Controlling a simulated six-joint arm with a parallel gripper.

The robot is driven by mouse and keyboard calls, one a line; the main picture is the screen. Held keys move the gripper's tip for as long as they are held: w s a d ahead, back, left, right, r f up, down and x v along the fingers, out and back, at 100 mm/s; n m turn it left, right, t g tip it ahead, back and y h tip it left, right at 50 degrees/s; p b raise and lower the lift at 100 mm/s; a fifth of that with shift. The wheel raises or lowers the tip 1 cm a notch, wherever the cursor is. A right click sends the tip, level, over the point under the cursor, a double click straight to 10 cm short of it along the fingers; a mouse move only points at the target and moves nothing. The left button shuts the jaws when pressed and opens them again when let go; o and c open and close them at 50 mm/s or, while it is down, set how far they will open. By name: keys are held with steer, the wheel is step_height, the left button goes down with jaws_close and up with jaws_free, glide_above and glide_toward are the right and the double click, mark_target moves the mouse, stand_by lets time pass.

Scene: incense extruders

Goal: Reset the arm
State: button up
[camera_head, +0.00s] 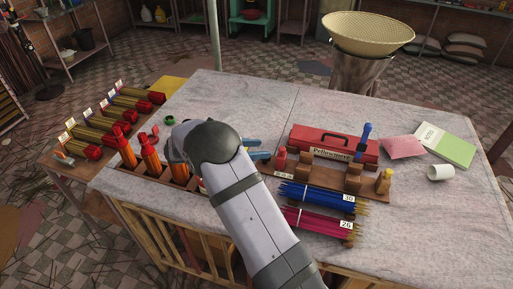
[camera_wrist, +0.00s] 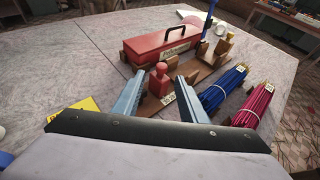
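My gripper (camera_head: 261,149) reaches over the middle of the table from the left of the wooden rack. In the wrist view its two blue-grey fingers (camera_wrist: 159,80) stand wide apart with nothing held between them. A small red knobbed piece (camera_head: 281,158) stands upright at the left end of the rack (camera_head: 322,172), just beyond the fingertips. It also shows in the wrist view (camera_wrist: 158,78), in line with the gap between the fingers. My arm hides part of the table and the right end of the orange tube holder.
A red toolbox (camera_head: 325,140) stands behind the rack, with a blue upright tool (camera_head: 365,137) near it. Blue (camera_head: 318,196) and magenta (camera_head: 318,222) stick bundles lie in front. Orange tubes (camera_head: 126,150) stand at left. A white cup (camera_head: 440,172) lies at right. The table's back left is clear.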

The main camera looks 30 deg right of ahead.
steer(key=s+a+f+m+y, duration=0.2)
steer(key=s+a+m+y, duration=0.6)
steer(key=s, duration=0.5)
steer(key=s+a+f+m+y, duration=0.2)
steer(key=s+a+m+y, duration=0.3)
steer(key=s+a+m, duration=0.6)
steer(key=shift+n, duration=0.5)
steer(key=d+f+b, duration=0.1)
steer(key=s+d+f+b, duration=0.1)
steer(key=f+b, duration=0.1)
steer(key=d+f+b, duration=0.1)
steer(key=shift+s+d+f+b, duration=0.1)
steer(key=shift+s+f+b, duration=0.15)
steer(key=shift+f+b, duration=0.1)
step_height(320, 180, down, 7)
steer(key=b, duration=0.6)
steer(key=shift+r, duration=0.2)
step_height(320, 180, down, 25)
steer(key=b, duration=2.5)
